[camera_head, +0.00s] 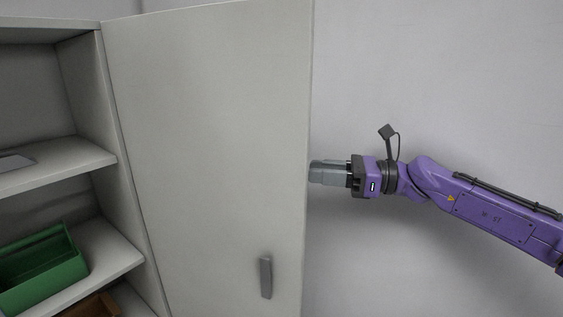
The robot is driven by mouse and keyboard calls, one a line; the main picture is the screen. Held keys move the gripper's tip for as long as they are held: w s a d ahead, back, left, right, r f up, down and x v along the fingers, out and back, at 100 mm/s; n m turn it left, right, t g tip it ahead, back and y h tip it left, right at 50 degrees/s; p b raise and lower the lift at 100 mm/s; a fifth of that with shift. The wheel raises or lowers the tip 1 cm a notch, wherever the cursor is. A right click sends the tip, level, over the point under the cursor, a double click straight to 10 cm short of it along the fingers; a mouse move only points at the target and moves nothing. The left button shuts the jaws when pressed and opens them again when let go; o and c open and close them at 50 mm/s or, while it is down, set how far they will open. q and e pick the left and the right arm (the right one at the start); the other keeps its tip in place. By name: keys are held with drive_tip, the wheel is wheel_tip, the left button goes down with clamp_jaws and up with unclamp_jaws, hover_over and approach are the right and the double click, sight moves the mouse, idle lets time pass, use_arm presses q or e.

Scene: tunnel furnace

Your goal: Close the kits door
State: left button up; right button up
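A pale grey-white door (210,150) stands open at the right side of a shelf cabinet (80,160), hinged along the cabinet's right edge. A small grey handle (265,278) is on the door face near its lower right. My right gripper (316,171) comes in from the right on a purple arm, with its tips at the door's free right edge. Its grey fingers lie close together with nothing visible between them. I cannot tell whether they touch the door or reach slightly behind its edge. My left gripper is not in view.
The cabinet's shelves hold a green bin (42,270), part of a brown bin (95,306) below it and a flat grey item (14,162) on the upper shelf. A plain light wall (450,80) is behind my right arm.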

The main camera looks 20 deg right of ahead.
sight(288, 169)
drive_tip(key=x, duration=0.7)
drive_tip(key=shift+a, duration=0.2)
clamp_jaws()
